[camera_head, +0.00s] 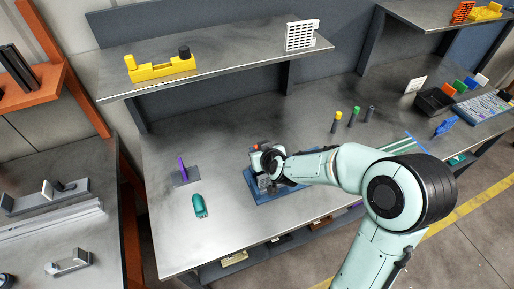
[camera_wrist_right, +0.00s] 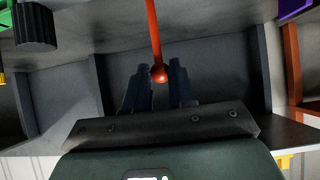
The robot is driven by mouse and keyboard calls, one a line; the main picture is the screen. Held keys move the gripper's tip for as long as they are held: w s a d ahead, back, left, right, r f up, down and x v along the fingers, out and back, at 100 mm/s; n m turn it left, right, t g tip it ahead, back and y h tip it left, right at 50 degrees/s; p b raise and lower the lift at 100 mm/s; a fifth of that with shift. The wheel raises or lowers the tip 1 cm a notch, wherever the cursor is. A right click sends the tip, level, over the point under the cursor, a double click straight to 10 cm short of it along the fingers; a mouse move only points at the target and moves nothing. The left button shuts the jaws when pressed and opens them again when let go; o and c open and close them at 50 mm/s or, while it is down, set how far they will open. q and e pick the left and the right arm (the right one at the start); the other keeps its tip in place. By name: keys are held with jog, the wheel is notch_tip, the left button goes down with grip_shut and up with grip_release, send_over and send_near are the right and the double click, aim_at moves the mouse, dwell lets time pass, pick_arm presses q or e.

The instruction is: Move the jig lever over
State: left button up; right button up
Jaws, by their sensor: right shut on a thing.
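The jig has a blue base (camera_head: 285,196) and sits on the grey workbench in the head view. My right gripper (camera_head: 265,182) is over it, and the gripper and wrist hide most of the jig's upper part. In the right wrist view, the orange-red lever (camera_wrist_right: 153,35) is a thin rod with a round ball end (camera_wrist_right: 160,74). The ball end lies between the two dark blue fingers of my right gripper (camera_wrist_right: 159,80), which is shut on the lever. My left gripper is in neither view.
A teal object (camera_head: 200,206) and a purple upright piece on a grey plate (camera_head: 187,178) are left of the jig. Several coloured pegs (camera_head: 353,117) stand to the right. A shelf (camera_head: 225,62) overhangs the bench's back. The bench between is clear.

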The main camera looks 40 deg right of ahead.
jog(key=shift+s, duration=0.1)
jog(key=shift+s+a, duration=0.2)
jog(key=shift+s, duration=0.45)
jog(key=o, duration=0.9)
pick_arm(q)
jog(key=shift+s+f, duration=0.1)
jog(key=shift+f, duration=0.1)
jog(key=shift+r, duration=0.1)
pick_arm(e)
jog(key=shift+v, duration=6.65)
